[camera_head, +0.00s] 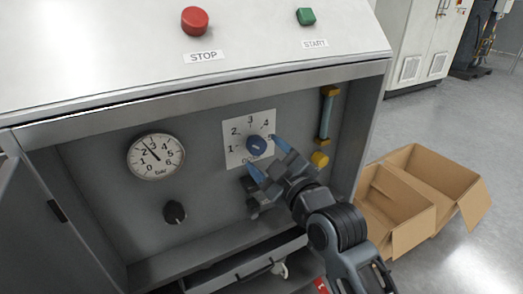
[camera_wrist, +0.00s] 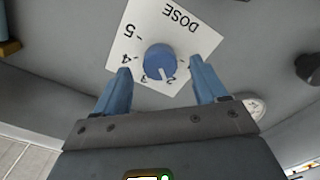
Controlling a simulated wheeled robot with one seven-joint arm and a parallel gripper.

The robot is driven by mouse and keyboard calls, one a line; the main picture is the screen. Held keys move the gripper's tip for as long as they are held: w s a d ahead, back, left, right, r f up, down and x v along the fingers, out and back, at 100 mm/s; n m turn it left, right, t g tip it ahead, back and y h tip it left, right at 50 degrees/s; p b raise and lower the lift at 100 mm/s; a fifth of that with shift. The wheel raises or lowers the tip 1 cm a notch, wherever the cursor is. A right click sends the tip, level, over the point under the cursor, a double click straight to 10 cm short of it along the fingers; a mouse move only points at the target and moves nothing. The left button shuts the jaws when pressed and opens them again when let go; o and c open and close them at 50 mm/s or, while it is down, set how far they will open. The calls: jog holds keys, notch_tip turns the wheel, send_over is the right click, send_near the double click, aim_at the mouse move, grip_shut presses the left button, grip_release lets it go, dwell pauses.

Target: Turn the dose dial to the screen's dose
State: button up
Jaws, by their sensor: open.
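The dose dial (camera_head: 257,146) is a blue round knob on a white square plate (camera_head: 234,129) numbered 1 to 5, on the recessed grey panel. My gripper (camera_head: 265,156) is open in front of it, its blue fingers apart. In the wrist view, the knob (camera_wrist: 159,58) sits between and beyond the fingertips (camera_wrist: 160,67), turned upside down with the word DOSE at the top. I see no clear contact. A white line on the knob appears to point near 2; its exact setting is hard to tell. No screen shows in either view.
A round gauge (camera_head: 155,157) and a black knob (camera_head: 174,212) are left of the plate. A sight tube (camera_head: 326,115) with a yellow knob (camera_head: 320,159) is to the right. Red STOP (camera_head: 195,20) and green START (camera_head: 306,16) buttons sit above. Open cardboard boxes (camera_head: 448,178) stand on the floor.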

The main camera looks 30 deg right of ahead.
jog(key=shift+s, duration=2.35)
